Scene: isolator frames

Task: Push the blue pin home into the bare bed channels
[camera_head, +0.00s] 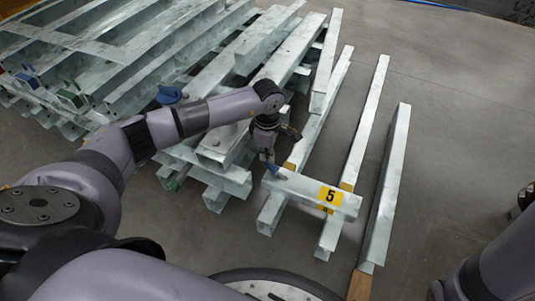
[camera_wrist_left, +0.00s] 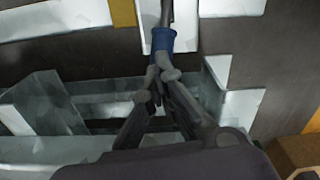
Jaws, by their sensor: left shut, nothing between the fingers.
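The blue pin (camera_wrist_left: 163,39) shows in the left wrist view just beyond my fingertips, with a grey shaft running up from it. In the head view a small blue patch (camera_head: 275,171) shows below my gripper, at the left end of the crosspiece with the yellow "5" label (camera_head: 330,195). My left gripper (camera_head: 267,157) is shut and empty; its fingertips (camera_wrist_left: 160,72) are together close to the blue pin, and I cannot tell whether they touch. Pale galvanized channels (camera_head: 365,125) run away from the crosspiece. How deep the pin sits is hidden. My right gripper is out of view.
Stacked galvanized frames (camera_head: 130,45) fill the left and back, with blue, green and red pieces among them. Another blue piece (camera_head: 169,95) sits beside my left arm. A long beam (camera_head: 388,185) lies to the right, near a wooden block (camera_head: 360,285). Grey floor (camera_head: 455,130) is clear farther right.

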